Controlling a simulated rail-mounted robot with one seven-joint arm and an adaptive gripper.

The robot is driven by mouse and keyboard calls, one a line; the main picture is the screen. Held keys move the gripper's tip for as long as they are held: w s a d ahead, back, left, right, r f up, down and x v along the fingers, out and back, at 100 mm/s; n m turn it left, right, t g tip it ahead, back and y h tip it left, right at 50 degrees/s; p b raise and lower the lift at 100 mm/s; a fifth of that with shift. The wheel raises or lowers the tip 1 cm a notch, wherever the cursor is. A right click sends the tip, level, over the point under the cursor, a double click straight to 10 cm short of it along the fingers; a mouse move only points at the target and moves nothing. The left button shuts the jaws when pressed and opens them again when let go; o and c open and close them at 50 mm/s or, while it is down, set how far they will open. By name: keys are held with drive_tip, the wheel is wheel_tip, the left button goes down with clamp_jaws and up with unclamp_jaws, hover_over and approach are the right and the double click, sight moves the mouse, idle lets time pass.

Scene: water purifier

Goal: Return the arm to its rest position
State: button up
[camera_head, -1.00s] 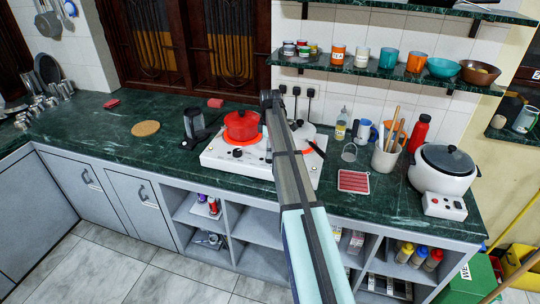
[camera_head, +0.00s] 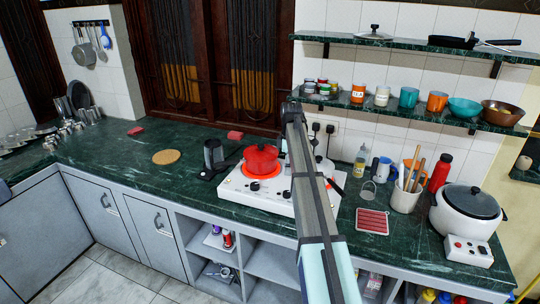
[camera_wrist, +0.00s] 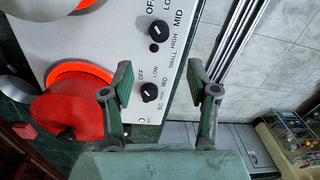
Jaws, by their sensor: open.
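My gripper (camera_wrist: 160,82) is open and empty in the wrist view, its two fingers apart. It faces the white stove (camera_wrist: 160,28), with a black knob (camera_wrist: 149,92) showing between the fingers. A red pot (camera_wrist: 72,125) is to the left of the fingers, by a glowing red burner. In the head view my arm (camera_head: 318,195) rises from the bottom across the stove (camera_head: 235,190). The red pot (camera_head: 261,158) sits on the stove's left burner. My gripper's fingers cannot be made out in the head view. No water purifier can be made out.
Right of my arm on the green marble counter (camera_head: 110,168) are a red ribbed mat (camera_head: 372,221), a utensil holder (camera_head: 405,196) and a white cooker (camera_head: 465,212). A shelf (camera_head: 430,112) with cups and bowls hangs above. The counter's left part is largely clear.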

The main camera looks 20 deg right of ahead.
drive_tip(key=s+a+f+m+t, duration=0.1)
drive_tip(key=s+a+f, duration=0.1)
drive_tip(key=a+f, duration=0.65)
drive_tip(key=s+a+f+m, duration=0.1)
drive_tip(key=s+a+f, duration=0.1)
drive_tip(key=a+f, duration=0.65)
drive_tip(key=s+a+f+m+g, duration=0.1)
drive_tip(key=s+a+f+m, duration=0.15)
drive_tip(key=s+f, duration=0.7)
drive_tip(key=s+a+f+m+g, duration=0.3)
drive_tip(key=s+f, duration=1.5)
drive_tip(key=s, duration=0.3)
drive_tip(key=s+f+m+g, duration=0.1)
drive_tip(key=s+f+m, duration=0.1)
drive_tip(key=s, duration=1)
drive_tip(key=s+a+f+m+g, duration=0.1)
drive_tip(key=s+f+m+g, duration=0.1)
drive_tip(key=s, duration=1.1)
drive_tip(key=shift+s+a+f, duration=0.15)
drive_tip(key=shift+a+f, duration=0.05)
drive_tip(key=shift+f, duration=0.35)
